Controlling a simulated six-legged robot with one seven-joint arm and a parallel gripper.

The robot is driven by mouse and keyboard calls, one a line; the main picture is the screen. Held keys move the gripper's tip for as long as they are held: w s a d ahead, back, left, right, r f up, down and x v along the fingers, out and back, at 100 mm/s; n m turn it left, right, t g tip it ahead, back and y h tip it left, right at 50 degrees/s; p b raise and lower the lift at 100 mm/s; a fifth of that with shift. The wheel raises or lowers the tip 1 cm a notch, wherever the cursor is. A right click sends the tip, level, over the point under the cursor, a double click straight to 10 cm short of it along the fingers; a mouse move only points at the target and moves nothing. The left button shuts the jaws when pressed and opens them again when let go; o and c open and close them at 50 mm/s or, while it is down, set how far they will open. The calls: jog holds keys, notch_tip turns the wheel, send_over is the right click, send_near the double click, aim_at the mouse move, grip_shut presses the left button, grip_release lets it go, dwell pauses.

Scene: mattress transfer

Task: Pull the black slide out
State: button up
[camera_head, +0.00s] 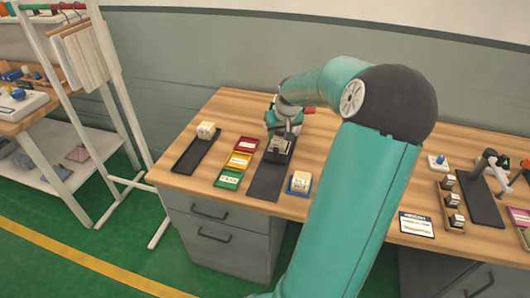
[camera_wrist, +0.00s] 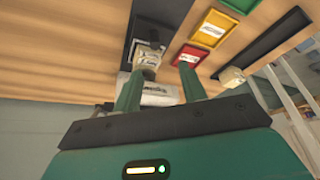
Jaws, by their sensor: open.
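The black slide (camera_head: 266,182) is a long dark strip lying on the wooden table, its near end close to the front edge. A pale block (camera_head: 281,145) sits toward its far end, by a dark fixture. In the wrist view the slide (camera_wrist: 155,14) runs to the top edge, with the pale block (camera_wrist: 148,57) just beyond my fingers. My gripper (camera_wrist: 160,82) is open, its two green fingers apart near the block and a white part (camera_wrist: 150,90). Contact cannot be told.
Red (camera_head: 246,144), yellow (camera_head: 238,160) and green (camera_head: 229,178) trays lie left of the slide. Further left is a black tray (camera_head: 186,163) with a pale block (camera_head: 206,130). A blue tray (camera_head: 291,190) with a block is to the right. A white rack (camera_head: 112,95) stands left of the table.

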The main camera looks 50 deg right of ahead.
aim_at(276, 150)
jog(key=x, duration=1.4)
jog(key=shift+s+d, duration=0.35)
grip_shut()
